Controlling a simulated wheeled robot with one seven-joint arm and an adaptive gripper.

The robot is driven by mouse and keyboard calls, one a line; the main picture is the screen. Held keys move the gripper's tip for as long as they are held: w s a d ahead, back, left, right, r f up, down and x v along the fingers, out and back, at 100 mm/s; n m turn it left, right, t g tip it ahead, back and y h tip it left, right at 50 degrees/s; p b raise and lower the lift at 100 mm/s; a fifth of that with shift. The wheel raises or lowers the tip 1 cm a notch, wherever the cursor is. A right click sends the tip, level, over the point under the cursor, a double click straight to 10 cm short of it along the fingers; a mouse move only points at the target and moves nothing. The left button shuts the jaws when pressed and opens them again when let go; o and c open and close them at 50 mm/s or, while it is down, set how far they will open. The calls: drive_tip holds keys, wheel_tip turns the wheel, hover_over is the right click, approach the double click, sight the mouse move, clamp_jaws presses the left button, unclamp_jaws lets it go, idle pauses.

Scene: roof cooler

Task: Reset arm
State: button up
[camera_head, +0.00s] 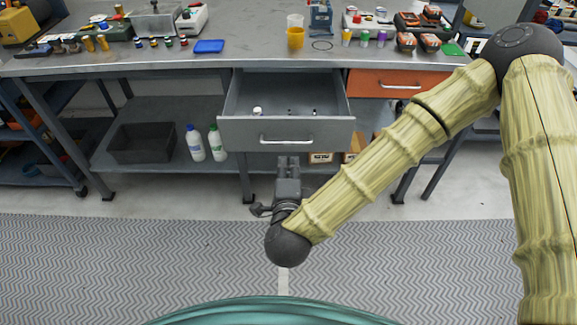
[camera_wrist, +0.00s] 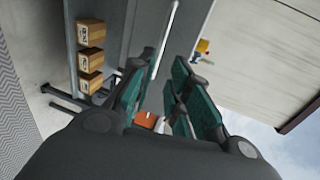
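My arm reaches in from the right in the head view and bends down to my gripper (camera_head: 288,165). The gripper points at the workbench, just in front of and below the bar handle (camera_head: 287,140) of a pulled-out grey drawer (camera_head: 240,133). In the wrist view, my gripper (camera_wrist: 157,85) shows green-padded fingers spread apart, with nothing held between them. A pale bar, apparently the drawer handle (camera_wrist: 168,38), runs beyond the fingertips; I see no clear contact with it.
The drawer holds a few small items. An orange drawer (camera_head: 400,84) beside it is shut. The workbench top (camera_head: 260,58) carries many tools and containers. White bottles (camera_head: 194,143) and a dark bin (camera_head: 142,143) sit on the lower shelf. The patterned floor mat (camera_head: 130,265) is clear.

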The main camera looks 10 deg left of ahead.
idle(0.3)
drive_tip(key=s+d+f+n+g+p, duration=0.35)
drive_tip(key=d+f+n, duration=0.2)
drive_tip(key=f, duration=0.35)
drive_tip(key=s+d+f+n+g+p, duration=0.2)
drive_tip(key=s+d+f+n+g, duration=0.25)
drive_tip(key=d+f, duration=0.3)
drive_tip(key=s+d+f+n+g+h+p, duration=0.2)
drive_tip(key=s+d+f+g, duration=0.1)
drive_tip(key=s+d, duration=0.6)
drive_tip(key=s+d+f+n+g+h+p, duration=0.1)
drive_tip(key=s+d+f+n+g+p, duration=0.1)
drive_tip(key=s+d, duration=0.6)
drive_tip(key=d+f+g, duration=0.1)
drive_tip(key=d+g, duration=0.1)
drive_tip(key=d, duration=0.3)
drive_tip(key=shift+s+d+n+h+p, duration=0.35)
drive_tip(key=shift+s+n+h, duration=0.05)
drive_tip(key=shift+w+a+r, duration=0.1)
